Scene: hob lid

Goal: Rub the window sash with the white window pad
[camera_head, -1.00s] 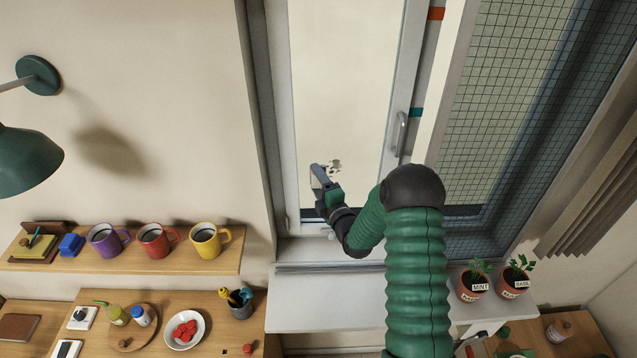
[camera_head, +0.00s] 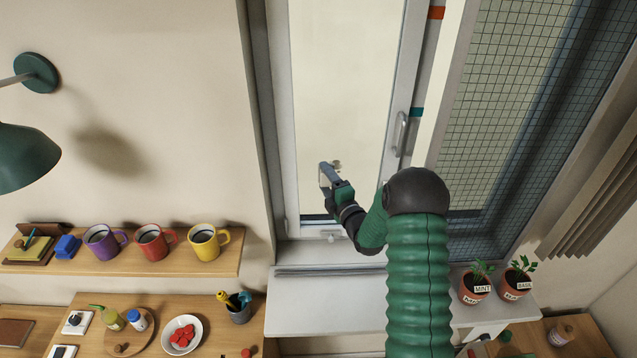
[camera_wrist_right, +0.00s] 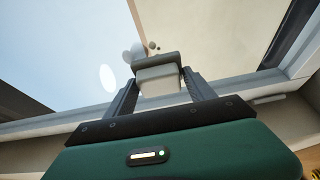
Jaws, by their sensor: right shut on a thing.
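The window sash (camera_head: 397,75) is a pale frame around a large pane (camera_head: 345,90), with a grey handle (camera_head: 401,130) on its right side. My right gripper (camera_head: 328,174) is at the lower part of the pane, in front of the glass. In the right wrist view it is shut on the white window pad (camera_wrist_right: 158,78), a pale block between the two fingers. A small greyish smudge (camera_head: 337,164) shows on the glass beside the fingertips. Pale spots (camera_wrist_right: 134,53) show past the pad in the wrist view. Contact between pad and glass cannot be told. My left gripper is not in view.
A white sill (camera_head: 325,315) runs below the window, with pots of mint (camera_head: 474,288) and basil (camera_head: 515,284) at its right. A shelf with purple, red and yellow mugs (camera_head: 204,243) is at the left. A mesh screen (camera_head: 500,110) stands right of the sash.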

